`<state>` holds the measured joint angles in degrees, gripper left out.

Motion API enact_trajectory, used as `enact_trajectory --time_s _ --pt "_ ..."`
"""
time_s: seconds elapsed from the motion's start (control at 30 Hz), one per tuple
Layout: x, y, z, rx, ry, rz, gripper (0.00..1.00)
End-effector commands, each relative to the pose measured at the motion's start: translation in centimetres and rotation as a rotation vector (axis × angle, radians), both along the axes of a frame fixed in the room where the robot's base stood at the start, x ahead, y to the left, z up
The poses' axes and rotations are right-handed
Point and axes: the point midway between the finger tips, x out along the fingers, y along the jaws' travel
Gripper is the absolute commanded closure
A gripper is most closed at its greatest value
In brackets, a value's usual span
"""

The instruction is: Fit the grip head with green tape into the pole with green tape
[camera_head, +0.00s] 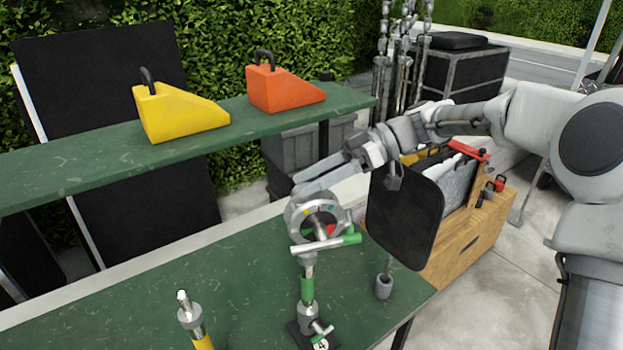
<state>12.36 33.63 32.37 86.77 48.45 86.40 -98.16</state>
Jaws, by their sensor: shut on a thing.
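My gripper (308,188) reaches in from the right and is shut on the grip head (298,222), at its upper edge. The grip head is a round grey disc with small coloured marks and a silver cross handle with green tape (350,239) on its right end. The pole with green tape (307,289) stands upright on the lower green table, on a dark base with a round number tag. The head is right above the pole, roughly in line with it. I cannot tell whether its stem is inside the pole top or just over it.
A yellow-taped pole (190,312) stands to the left. A black panel (405,215) and a small grey cylinder (384,287) are close on the right. A raised green shelf (90,170) holds yellow (178,112) and orange (284,90) wedges.

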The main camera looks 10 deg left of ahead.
Motion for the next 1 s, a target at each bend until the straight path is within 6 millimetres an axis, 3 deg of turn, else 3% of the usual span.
enact_trajectory --time_s 1.0 --pt "0.0 0.1 -3.3 0.002 -0.002 0.0 1.0"
